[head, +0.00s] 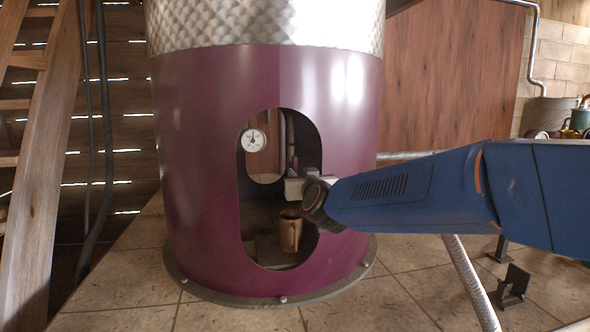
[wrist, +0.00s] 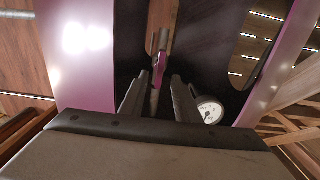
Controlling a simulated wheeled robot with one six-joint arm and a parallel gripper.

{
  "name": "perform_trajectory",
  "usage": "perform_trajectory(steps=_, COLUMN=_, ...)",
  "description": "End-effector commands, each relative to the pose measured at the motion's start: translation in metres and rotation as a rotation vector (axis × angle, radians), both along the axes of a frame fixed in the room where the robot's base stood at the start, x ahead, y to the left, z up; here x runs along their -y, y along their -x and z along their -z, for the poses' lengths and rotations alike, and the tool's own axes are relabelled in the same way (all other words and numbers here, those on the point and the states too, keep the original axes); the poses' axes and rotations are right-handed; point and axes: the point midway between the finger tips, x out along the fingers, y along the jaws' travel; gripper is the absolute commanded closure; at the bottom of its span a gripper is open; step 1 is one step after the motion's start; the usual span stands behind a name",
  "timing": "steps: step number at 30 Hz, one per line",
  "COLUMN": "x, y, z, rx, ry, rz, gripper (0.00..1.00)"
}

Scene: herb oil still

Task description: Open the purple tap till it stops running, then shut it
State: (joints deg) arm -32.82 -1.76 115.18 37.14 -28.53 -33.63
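The purple tap (wrist: 159,68) shows in the wrist view as a small purple handle on a thin upright pipe, inside the still's opening. My gripper (wrist: 157,92) is open, with one finger on each side of the line to the tap. I see no clear contact between the fingers and the handle. In the head view my gripper (head: 295,187) reaches into the oval opening from the right, and the tap there is mostly hidden behind it. A brown cup (head: 290,231) stands upright below the gripper. I cannot make out any flow from the tap.
The purple still (head: 205,170) surrounds the opening, whose rim is close to my wrist. A round white gauge (head: 253,140) is inside; it also shows right of the fingers in the wrist view (wrist: 208,110). A wooden ladder (head: 40,150) is at left.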

Motion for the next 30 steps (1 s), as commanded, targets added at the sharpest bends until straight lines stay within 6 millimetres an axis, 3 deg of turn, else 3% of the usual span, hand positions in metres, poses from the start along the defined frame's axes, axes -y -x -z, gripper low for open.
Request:
perform_trajectory(steps=12, x=-0.017, y=-0.059, z=0.001, rx=-0.001, ry=0.001, rz=0.001, gripper=0.71)
perform_trajectory(steps=18, x=-0.02, y=-0.071, z=0.001, rx=-0.001, ry=0.001, rz=0.0, gripper=0.71)
perform_trajectory(steps=28, x=-0.021, y=-0.073, z=0.0, rx=0.0, ry=0.001, rz=0.0, gripper=0.71)
perform_trajectory(steps=30, x=-0.021, y=-0.073, z=0.0, rx=0.0, ry=0.001, rz=0.0, gripper=0.87)
